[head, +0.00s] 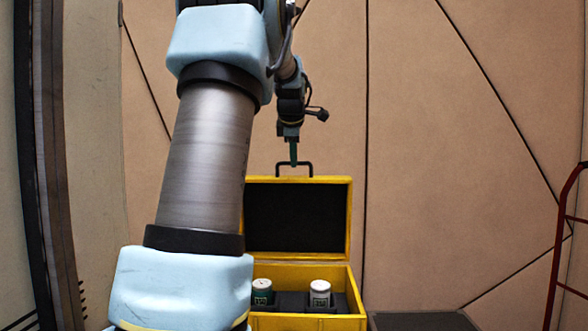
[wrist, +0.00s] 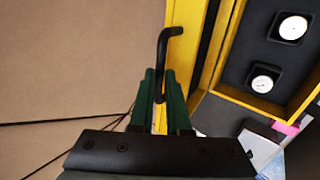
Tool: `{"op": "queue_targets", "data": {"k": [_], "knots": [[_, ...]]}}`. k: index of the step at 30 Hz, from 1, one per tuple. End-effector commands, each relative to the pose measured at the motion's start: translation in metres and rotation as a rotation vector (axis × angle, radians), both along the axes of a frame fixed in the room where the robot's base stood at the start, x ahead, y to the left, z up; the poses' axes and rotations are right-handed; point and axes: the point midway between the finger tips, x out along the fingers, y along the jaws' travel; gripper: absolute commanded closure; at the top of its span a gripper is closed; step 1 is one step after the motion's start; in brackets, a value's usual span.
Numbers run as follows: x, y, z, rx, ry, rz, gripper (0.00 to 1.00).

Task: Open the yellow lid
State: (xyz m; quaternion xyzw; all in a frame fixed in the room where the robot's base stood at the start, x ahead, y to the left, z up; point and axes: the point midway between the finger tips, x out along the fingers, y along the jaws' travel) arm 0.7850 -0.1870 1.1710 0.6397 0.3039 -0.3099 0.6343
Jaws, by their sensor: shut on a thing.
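The yellow lid (head: 348,220) stands raised, about upright, at the back of the yellow box (head: 358,293), with its dark inner side facing me in the head view. A black handle (head: 311,168) sits on the lid's top edge. My gripper (head: 294,160) is above the lid at this handle. In the wrist view my gripper (wrist: 160,95) has its green fingers shut on the black handle (wrist: 163,50), beside the yellow lid edge (wrist: 190,50). My arm hides the left part of the box in the head view.
A dark flat surface (head: 425,321) lies right of the box. A red metal frame (head: 560,250) stands at the far right. A tan wall (head: 430,150) is behind.

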Motion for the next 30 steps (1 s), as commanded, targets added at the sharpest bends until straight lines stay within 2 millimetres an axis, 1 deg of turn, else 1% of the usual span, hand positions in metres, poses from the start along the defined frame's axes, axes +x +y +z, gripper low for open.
{"op": "queue_targets", "data": {"k": [3,11,12,19,20,26,30], "knots": [[-0.0028,-0.0019,-0.0003,-0.003,-0.008,-0.003,1.00],[-0.0026,-0.0016,0.0005,-0.002,-0.008,-0.002,1.00],[-0.0026,-0.0016,0.0005,-0.002,-0.008,-0.002,0.83],[-0.0025,-0.0007,0.0001,-0.002,-0.007,-0.001,0.57],[-0.0025,-0.0006,0.0001,-0.002,-0.007,-0.001,0.55],[-0.0025,-0.0001,-0.0001,-0.001,-0.007,-0.001,0.55],[-0.0065,0.0000,0.0057,-0.001,-0.009,-0.001,0.55]]}}
